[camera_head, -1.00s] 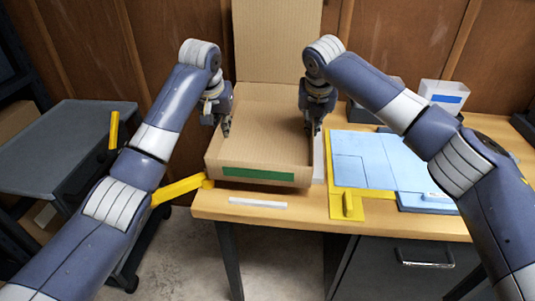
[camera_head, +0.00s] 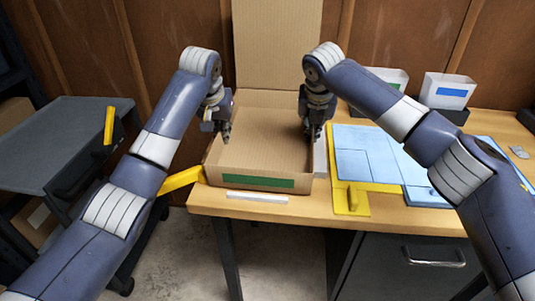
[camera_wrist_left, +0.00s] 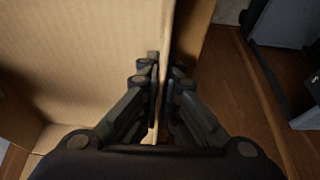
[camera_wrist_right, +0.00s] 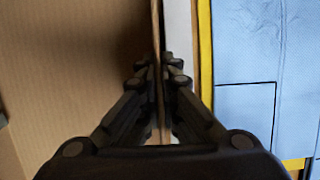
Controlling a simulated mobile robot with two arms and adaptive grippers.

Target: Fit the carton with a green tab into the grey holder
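An open brown carton (camera_head: 265,155) with a green strip (camera_head: 258,180) on its front wall is at the left end of the wooden table. Its tall back flap (camera_head: 277,45) stands upright. My left gripper (camera_head: 225,135) is closed around its left wall; in the left wrist view, the wall edge (camera_wrist_left: 154,125) runs between the fingers. My right gripper (camera_head: 310,135) is closed around its right wall; the wall edge (camera_wrist_right: 157,40) also passes between those fingers in the right wrist view. Two white cartons stand in dark grey holders at the back right, one with a blue label (camera_head: 452,92), one showing green (camera_head: 397,85).
A grey cart (camera_head: 55,140) stands left of the table, with a yellow upright (camera_head: 109,125). A yellow bar (camera_head: 182,179) lies left of the carton. A white strip (camera_head: 257,197) lies at the table's front edge. A blue, yellow-edged mat (camera_head: 365,155) lies right of the carton.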

